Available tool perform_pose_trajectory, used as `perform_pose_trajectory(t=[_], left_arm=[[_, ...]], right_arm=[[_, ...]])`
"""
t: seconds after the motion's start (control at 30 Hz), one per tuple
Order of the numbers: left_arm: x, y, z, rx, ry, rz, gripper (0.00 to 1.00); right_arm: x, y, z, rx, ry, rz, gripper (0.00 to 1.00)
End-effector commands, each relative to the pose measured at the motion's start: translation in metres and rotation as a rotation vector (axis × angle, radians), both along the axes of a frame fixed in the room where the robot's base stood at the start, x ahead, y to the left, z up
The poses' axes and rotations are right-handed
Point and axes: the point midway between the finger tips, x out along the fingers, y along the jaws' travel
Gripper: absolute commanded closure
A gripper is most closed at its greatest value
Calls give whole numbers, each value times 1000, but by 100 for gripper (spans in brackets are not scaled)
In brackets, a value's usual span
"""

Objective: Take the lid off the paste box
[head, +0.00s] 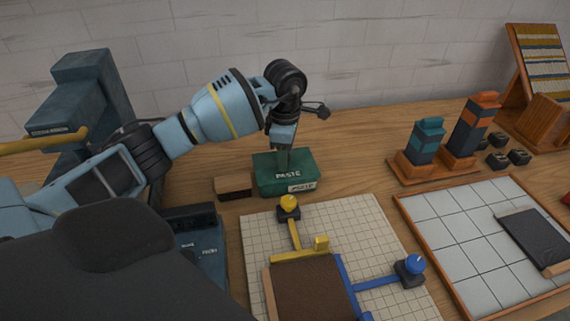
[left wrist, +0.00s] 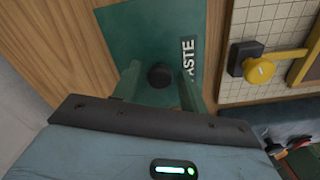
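The green paste box (head: 300,188) stands on the wooden table, with a PASTE label on its front. Its green lid (head: 300,160) sits on top; the lid also shows from above in the left wrist view (left wrist: 150,25). A round black knob (left wrist: 160,76) stands in the middle of the lid. My left gripper (head: 284,158) points down over the lid. In the left wrist view its two green fingers (left wrist: 160,82) stand apart on either side of the knob, with a gap showing on both sides. My right gripper is in neither view.
A small dark block (head: 233,187) lies just left of the box. A gridded board (head: 345,225) with yellow and blue clamp-like parts is in front. A wood-framed tiled tray (head: 450,225) and two bottles (head: 425,141) on stands are to the right.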

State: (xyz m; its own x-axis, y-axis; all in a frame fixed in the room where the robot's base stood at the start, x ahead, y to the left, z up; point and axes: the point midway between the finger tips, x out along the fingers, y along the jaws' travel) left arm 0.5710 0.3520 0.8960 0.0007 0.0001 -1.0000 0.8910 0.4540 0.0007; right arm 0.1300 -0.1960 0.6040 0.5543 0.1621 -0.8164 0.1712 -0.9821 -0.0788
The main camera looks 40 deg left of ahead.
Motion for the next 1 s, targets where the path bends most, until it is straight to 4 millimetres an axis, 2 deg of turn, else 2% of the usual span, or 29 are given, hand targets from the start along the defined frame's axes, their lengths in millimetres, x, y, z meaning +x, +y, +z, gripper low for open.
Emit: perform_pose_trajectory(t=[0.03,0.3,0.67,0.77,0.9,1.0], left_arm=[[0,0,0,0,0,0,64],[0,0,1,0,0,0,98],[1,0,6,0,-2,0,98],[0,0,14,0,-2,0,98],[1,1,35,1,-4,1,98],[-10,-15,37,0,-1,-7,98]], right_arm=[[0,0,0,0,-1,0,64],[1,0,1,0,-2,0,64],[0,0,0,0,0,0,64],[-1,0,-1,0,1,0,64],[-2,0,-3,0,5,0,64],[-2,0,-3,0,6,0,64]])
